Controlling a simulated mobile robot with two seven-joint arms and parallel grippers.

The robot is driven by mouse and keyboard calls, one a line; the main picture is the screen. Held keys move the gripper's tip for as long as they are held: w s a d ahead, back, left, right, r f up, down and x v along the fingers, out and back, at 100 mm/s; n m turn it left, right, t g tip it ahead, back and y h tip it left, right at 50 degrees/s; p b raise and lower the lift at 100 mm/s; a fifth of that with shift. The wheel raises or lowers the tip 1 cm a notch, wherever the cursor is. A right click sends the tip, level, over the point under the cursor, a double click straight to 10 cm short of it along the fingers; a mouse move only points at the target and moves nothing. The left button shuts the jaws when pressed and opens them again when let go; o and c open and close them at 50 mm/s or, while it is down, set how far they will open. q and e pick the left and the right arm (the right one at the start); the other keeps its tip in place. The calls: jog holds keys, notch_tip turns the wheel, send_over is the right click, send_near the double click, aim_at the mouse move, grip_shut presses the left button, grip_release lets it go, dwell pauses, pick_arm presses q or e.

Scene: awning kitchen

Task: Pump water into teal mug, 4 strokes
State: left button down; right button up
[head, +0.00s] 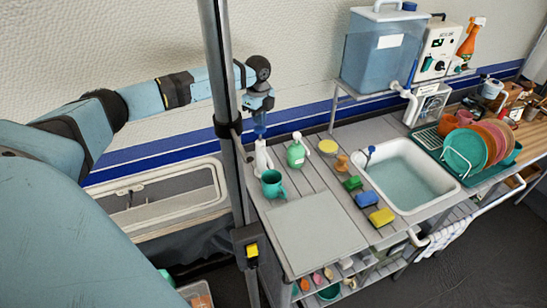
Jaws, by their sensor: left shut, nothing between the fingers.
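The teal mug (273,185) stands upright on the grey slatted counter, near its left end. A white pump bottle (262,157) stands right behind the mug, with a blue part at its top. My left gripper (259,112) is shut and empty, pointing down directly over the pump's top. I cannot tell whether the fingertips touch it. The inside of the mug is too small to tell if it holds water. My right gripper is not in view.
A green bottle (296,152) stands just right of the pump. Several sponges (367,199) lie beside the filled sink (425,205). A blue water tank (375,55) stands on a raised shelf behind. The flat board (315,235) in front of the mug is clear.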

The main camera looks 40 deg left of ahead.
aim_at(260, 127)
pick_arm(q)
jog(key=shift+f+b, duration=1.1)
jog(key=shift+f, duration=1.35)
jog(key=shift+s+r, duration=0.1)
jog(key=shift+r+p, duration=1.85)
jog(key=shift+r, duration=0.85)
jog(key=shift+f, duration=0.25)
